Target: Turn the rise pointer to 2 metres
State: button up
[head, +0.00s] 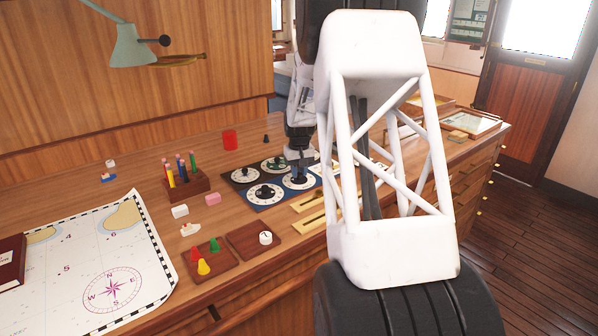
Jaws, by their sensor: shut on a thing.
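A dark board with several round white dials (265,194) lies on the wooden desk, each dial with a dark central knob. The dials' lettering is too small to read, so I cannot tell which one is marked rise. My gripper (298,174) points down over the right-hand dial (302,185), at the board's near right. It is shut on that dial's pointer knob. The fingers and the dark wrist hide most of the knob, and I cannot tell where it points.
A tray of coloured pegs (206,262) and a tray with a white piece (252,241) lie in front. A chart (95,265) covers the left; brass rulers (312,221) lie right.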

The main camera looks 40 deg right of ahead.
aim_at(299, 174)
jog(key=o, duration=0.9)
jog(key=shift+o, duration=0.2)
jog(key=shift+r, duration=0.15)
jog(key=shift+r, duration=3.8)
jog(key=shift+a, duration=0.1)
